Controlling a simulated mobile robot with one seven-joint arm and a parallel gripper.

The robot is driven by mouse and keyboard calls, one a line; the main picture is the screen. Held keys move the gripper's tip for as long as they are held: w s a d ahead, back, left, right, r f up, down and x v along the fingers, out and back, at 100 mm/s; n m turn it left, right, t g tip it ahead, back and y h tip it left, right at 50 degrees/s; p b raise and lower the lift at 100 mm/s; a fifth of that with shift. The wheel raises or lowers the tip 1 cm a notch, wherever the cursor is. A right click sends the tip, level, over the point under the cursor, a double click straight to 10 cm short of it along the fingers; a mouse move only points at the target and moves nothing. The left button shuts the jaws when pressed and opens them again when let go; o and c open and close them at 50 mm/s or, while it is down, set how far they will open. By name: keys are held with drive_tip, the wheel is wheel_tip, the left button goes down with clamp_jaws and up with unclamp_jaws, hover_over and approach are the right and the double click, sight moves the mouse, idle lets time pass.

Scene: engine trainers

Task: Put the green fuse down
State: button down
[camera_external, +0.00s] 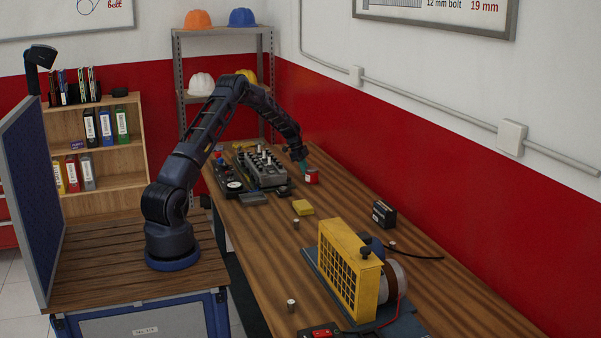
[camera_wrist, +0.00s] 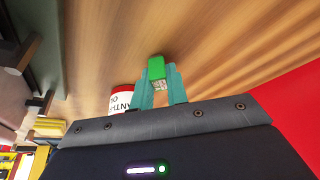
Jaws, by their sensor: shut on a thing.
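The green fuse (camera_wrist: 156,66) is between the teal fingertips of my gripper (camera_wrist: 157,79) in the wrist view. My gripper is shut on it. Its green top sticks out past the fingers, and a paler part shows between them. In the external view my gripper (camera_external: 303,164) is low over the far part of the wooden table, beside a red and white can. The fuse cannot be made out there. I cannot tell whether the fuse touches the table (camera_wrist: 225,45).
The red can (camera_external: 312,176) stands close to my fingers; it also shows in the wrist view (camera_wrist: 122,99). A grey engine block (camera_external: 262,168) is to the left. A yellow box (camera_external: 303,207) and a black battery-like box (camera_external: 383,213) lie nearer. The red wall borders the right side.

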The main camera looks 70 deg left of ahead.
drive_tip(key=c, duration=1.4)
unclamp_jaws()
drive_tip(key=shift+f, duration=0.15)
